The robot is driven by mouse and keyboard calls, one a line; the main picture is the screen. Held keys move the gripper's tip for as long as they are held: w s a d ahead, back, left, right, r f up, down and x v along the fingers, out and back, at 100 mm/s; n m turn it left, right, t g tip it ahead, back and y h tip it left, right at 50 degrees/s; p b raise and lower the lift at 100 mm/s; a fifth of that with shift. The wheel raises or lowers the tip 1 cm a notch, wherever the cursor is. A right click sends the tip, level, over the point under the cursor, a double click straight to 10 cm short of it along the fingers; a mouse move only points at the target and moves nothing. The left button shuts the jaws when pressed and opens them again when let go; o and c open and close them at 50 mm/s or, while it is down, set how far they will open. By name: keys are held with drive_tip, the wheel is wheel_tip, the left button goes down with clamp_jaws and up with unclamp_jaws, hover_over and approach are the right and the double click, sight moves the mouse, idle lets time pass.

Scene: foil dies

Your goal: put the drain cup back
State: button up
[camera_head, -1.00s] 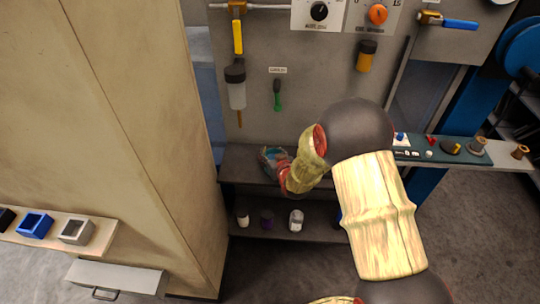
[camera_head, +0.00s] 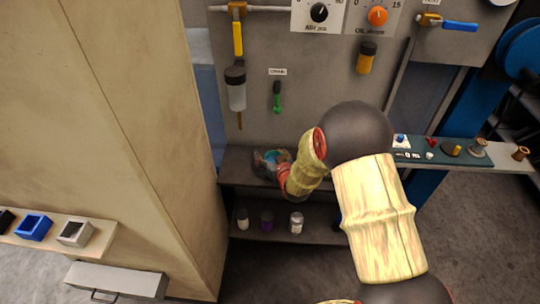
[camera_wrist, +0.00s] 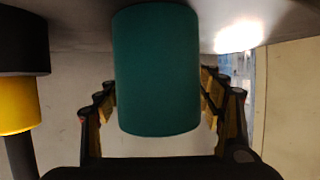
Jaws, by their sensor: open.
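My gripper (camera_head: 266,158) is low in front of the back panel, at the upper shelf in the head view, and partly hidden by my wrist. In the wrist view its fingers (camera_wrist: 157,100) are open, one on each side of a teal cylinder (camera_wrist: 156,70). The cylinder is close to the camera and fills the space between the fingers; I cannot tell whether they touch it. A small teal patch shows at the gripper in the head view. I cannot tell for certain that this cylinder is the drain cup.
A clear bowl with a black top (camera_head: 236,90), a green-handled item (camera_head: 277,97) and a black-and-yellow unit (camera_head: 367,57) are on the panel. Small containers stand on the lower shelf (camera_head: 315,232). A beige cabinet (camera_head: 150,120) stands close on the left.

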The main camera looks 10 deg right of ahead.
drive_tip(key=shift+r, duration=0.1)
drive_tip(key=shift+s+r+p, duration=0.2)
drive_tip(key=shift+p, duration=0.1)
drive_tip(key=s+d+r+g+h+p, duration=0.1)
drive_tip(key=s+r+g, duration=0.2)
drive_tip(key=s+r, duration=0.95)
drive_tip(key=s+d+r+g+p, duration=0.2)
drive_tip(key=s+r, duration=1)
drive_tip(key=s, duration=0.2)
drive_tip(key=s+a+r+m+g, duration=0.1)
drive_tip(key=s+r+g, duration=0.1)
drive_tip(key=s, duration=1.2)
drive_tip(key=shift+s+a+r+g, duration=0.3)
drive_tip(key=shift+s+r+g, duration=0.1)
drive_tip(key=shift+g, duration=0.1)
